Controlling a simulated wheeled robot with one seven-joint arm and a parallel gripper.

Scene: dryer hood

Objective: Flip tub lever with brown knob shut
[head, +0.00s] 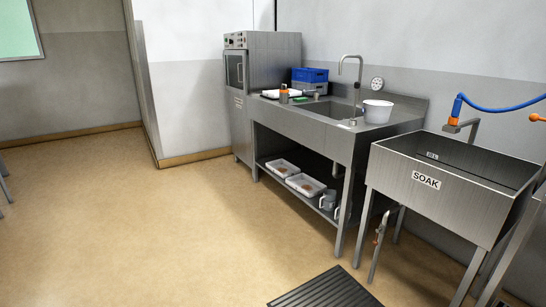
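The steel tub labelled SOAK (412,188) stands on legs at the right of the head view. A drain pipe (384,238) comes down under its left side. A small brownish part (377,240) shows on this pipe and may be the lever's brown knob. It is too small to tell how the lever is turned. My gripper is not in view.
A steel sink counter (300,122) with a white bucket (377,111) stands left of the tub. Its lower shelf holds white trays (304,184) and jugs. A dark slatted mat (325,290) lies in front.

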